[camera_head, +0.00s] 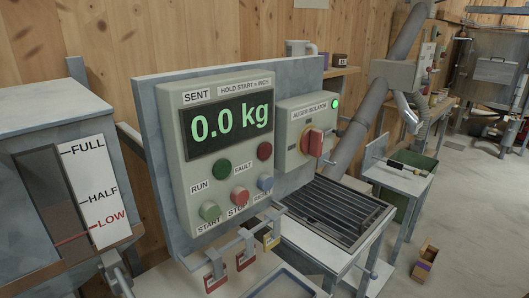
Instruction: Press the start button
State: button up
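The start button (210,211) is a green round button at the lower left of the grey control panel (177,150), above the label START. It looks uncovered. The red stop button (240,196) is to its right, and a blue button (265,183) is further right. A dark green RUN lamp (221,170) and a dark red FAULT lamp (264,150) sit above the buttons. The display (229,124) reads 0.0 kg. I cannot make out my gripper in this view.
A rack with hanging tags (215,270) stands in front below the buttons. Right of the panel is the auger isolator (313,142) with a red handle and a lit green lamp. A grated hopper (336,210) is at right, a level gauge (92,190) at left.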

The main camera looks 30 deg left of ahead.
aim_at(209, 210)
jog(key=k, duration=1.2)
jog(key=u, duration=0.1)
jog(key=i, duration=0.5)
jog(key=u, duration=0.8)
jog(key=i, duration=0.55)
jog(key=u, duration=0.6)
